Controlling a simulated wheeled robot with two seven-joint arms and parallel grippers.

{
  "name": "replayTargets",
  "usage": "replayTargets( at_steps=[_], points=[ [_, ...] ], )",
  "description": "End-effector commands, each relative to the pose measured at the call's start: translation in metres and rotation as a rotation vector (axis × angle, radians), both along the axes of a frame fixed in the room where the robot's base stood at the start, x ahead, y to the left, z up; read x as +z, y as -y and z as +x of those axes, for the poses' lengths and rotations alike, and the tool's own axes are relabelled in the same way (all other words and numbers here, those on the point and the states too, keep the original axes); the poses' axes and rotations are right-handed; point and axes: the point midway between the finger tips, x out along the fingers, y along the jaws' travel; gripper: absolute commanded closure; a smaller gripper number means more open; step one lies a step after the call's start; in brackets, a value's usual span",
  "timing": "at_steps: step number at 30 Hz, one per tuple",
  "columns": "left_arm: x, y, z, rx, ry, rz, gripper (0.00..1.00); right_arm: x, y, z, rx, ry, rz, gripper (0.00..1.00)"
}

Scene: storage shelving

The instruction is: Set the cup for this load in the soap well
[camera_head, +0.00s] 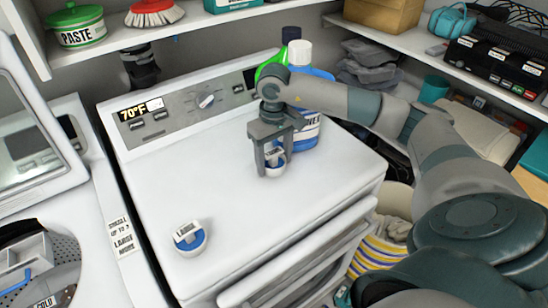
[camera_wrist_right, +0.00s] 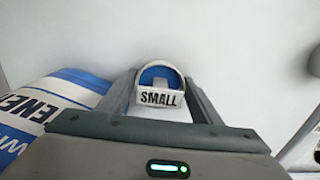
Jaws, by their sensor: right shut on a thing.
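My right gripper (camera_head: 270,165) is shut on a small white-and-blue cup (camera_head: 275,163) on or just above the white machine top. In the right wrist view the cup (camera_wrist_right: 160,85) sits between the fingers, and its label reads SMALL. A second white-and-blue cup (camera_head: 189,238) stands on the machine top near the front left; its label seems to read LARGE. A washer opening at the lower left holds a grey compartmented part (camera_head: 25,262) and a COLD label; I cannot tell whether this is the soap well. My left gripper is not in view.
The panel (camera_head: 190,105) shows 70°F. The middle of the machine top (camera_head: 200,180) is clear.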

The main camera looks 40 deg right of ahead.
Motion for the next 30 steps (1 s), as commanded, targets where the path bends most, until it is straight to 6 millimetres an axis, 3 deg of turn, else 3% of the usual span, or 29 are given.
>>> replayTargets(
  at_steps=[9, 10, 12, 26, 30],
  points=[
    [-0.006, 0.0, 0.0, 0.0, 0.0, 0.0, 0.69, -0.004, 0.0, 0.0, 0.0, 0.001, 0.0, 0.64],
    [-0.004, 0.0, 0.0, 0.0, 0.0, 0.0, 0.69, -0.002, 0.0, 0.0, 0.0, 0.001, 0.0, 0.34],
    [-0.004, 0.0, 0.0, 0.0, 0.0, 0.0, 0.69, -0.002, 0.0, 0.0, 0.0, 0.0, 0.0, 0.23],
    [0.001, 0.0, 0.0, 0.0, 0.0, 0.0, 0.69, 0.002, 0.0, 0.0, 0.0, 0.0, 0.001, 0.23],
    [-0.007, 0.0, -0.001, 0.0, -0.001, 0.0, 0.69, 0.01, 0.0, 0.001, 0.0, 0.003, 0.002, 0.23]
  ],
)
